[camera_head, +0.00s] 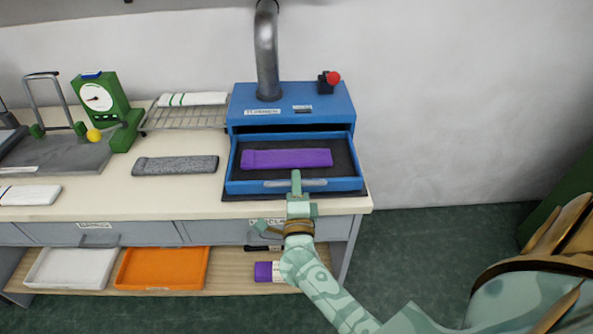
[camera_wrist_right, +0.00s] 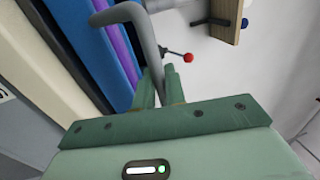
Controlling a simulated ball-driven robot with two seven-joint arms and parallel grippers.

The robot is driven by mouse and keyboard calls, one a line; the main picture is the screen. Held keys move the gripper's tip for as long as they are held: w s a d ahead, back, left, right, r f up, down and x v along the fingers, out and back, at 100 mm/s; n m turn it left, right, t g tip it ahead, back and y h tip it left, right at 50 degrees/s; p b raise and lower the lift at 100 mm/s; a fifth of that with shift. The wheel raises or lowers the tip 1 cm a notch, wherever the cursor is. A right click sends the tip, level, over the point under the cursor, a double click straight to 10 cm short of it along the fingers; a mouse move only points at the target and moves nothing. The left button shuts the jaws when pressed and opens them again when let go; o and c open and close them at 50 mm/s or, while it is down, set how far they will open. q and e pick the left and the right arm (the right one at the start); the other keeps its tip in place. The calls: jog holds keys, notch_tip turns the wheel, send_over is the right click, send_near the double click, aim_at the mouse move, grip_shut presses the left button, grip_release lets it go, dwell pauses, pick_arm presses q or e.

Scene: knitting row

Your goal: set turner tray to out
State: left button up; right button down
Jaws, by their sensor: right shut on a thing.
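The turner is a blue box (camera_head: 290,97) at the right end of the table, with a grey pipe rising from its top. Its blue tray (camera_head: 345,184) stands pulled out at the front, with a purple knitted piece (camera_head: 287,158) lying flat on its dark floor. My right gripper (camera_head: 296,180) is at the middle of the tray's front, shut on the grey tray handle (camera_head: 318,182). In the right wrist view the handle (camera_wrist_right: 146,40) runs to between the fingers (camera_wrist_right: 161,88). The fingers hide part of the handle. My left gripper is not in view.
A grey knitted piece (camera_head: 175,165) lies on the table left of the tray. A wire rack (camera_head: 185,118) and a green dial device (camera_head: 105,105) stand further left. White (camera_head: 70,268) and orange (camera_head: 162,268) trays sit on the shelf below. Floor at right is clear near the table.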

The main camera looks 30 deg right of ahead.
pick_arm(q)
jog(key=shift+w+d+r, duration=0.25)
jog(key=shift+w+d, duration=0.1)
pick_arm(e)
jog(key=shift+s+a+f, duration=0.15)
jog(key=shift+s+a, duration=0.25)
jog(key=shift+s, duration=0.2)
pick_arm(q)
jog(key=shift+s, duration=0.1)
